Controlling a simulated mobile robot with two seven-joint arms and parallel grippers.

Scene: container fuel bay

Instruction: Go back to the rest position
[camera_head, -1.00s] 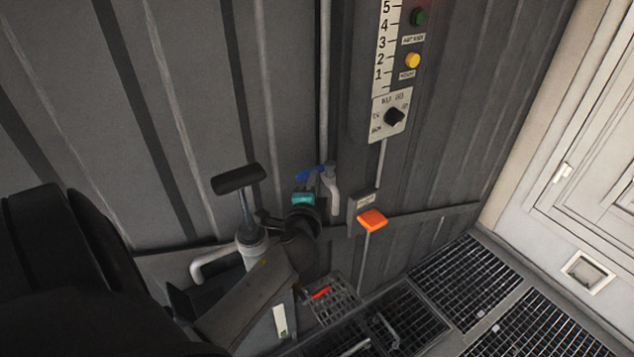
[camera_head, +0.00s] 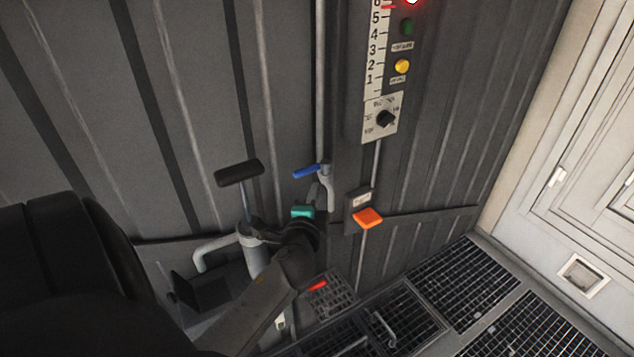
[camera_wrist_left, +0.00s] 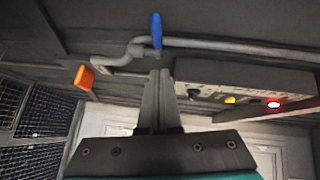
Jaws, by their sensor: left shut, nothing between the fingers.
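My left arm comes in from the lower left in the head view. My left gripper (camera_head: 321,187) is near the wall pipe, just below the blue valve handle (camera_head: 306,172). In the left wrist view the gripper's fingers (camera_wrist_left: 160,74) are together with nothing between them. There the blue handle (camera_wrist_left: 156,31) shows just beyond the fingertips; I cannot tell whether they touch it. My right gripper is not in view.
A hand pump with a black T-handle (camera_head: 239,173) stands left of my wrist. An orange pedal-like piece (camera_head: 368,218) juts from the wall at right. The gauge panel (camera_head: 379,118) is above, with a lit red lamp (camera_head: 412,2). Floor grates (camera_head: 466,284) lie at lower right.

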